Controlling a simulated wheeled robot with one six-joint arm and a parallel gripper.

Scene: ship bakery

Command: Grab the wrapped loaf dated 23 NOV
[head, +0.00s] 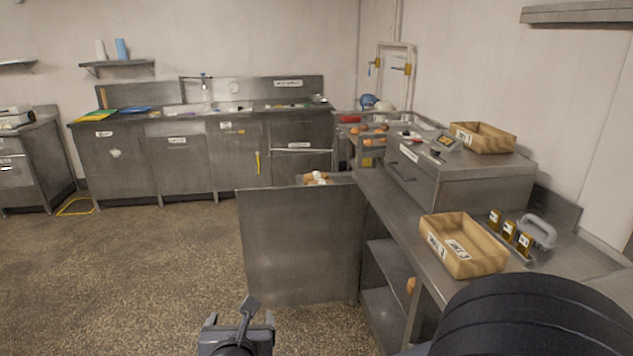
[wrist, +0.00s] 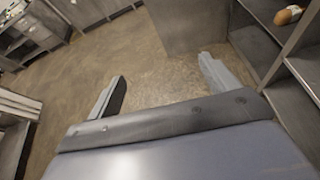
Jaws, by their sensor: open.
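A brown loaf-like thing with a white patch (wrist: 288,14) lies on a shelf at the top right of the wrist view. A small orange-brown part, perhaps the same thing, shows on the lower shelf in the head view (head: 411,286). Several brown rounded things (head: 370,128) sit on the far right counter, and more brown and white ones (head: 317,178) show behind the grey panel. No 23 NOV date is readable on any. My gripper (head: 240,318) is low at the bottom of the head view. In the wrist view (wrist: 161,66) its fingers are apart, with only floor between them.
A grey metal panel (head: 300,245) stands ahead, joined to the right counter with open shelves (head: 385,305). Wooden boxes (head: 463,262) (head: 483,138) stand on the right-hand worktops. A sink counter (head: 235,160) lines the back wall. The floor (head: 130,280) at left is clear.

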